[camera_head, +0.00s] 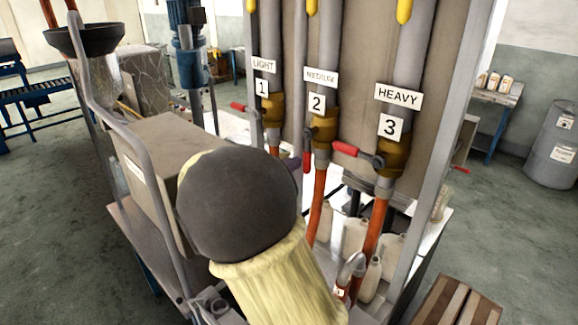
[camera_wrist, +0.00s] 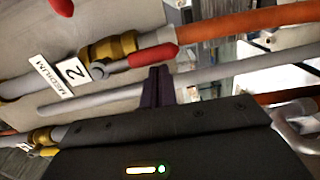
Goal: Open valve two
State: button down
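Valve two (camera_head: 323,128) is a brass fitting on the middle pipe, marked "2" and "MEDIUM". It also shows in the wrist view (camera_wrist: 112,50). Its red handle (camera_wrist: 153,56) points along the pipe toward the orange hose; in the head view it points down and is partly hidden. My gripper (camera_wrist: 158,68) has its narrow dark purple fingers close together with nothing seen between them. Their tips are right beside the handle; I cannot tell whether they touch it. In the head view my dark, rounded wrist covers most of the gripper.
Valve one (camera_head: 271,110) and valve three (camera_head: 391,157) flank it, their red handles pointing left. Orange hoses run down from the valves. Pale jugs (camera_head: 355,235) stand below at the right. A grey frame post (camera_head: 440,150) bounds the panel. A grey box (camera_head: 160,180) is left of my arm.

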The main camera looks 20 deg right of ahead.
jog(key=s+a+b, duration=0.1)
jog(key=a+b, duration=0.3)
jog(key=a, duration=0.7)
jog(key=shift+s+a+b, duration=0.35)
jog(key=shift+b, duration=0.05)
jog(key=shift+w+d+f, duration=0.1)
dwell(2.0)
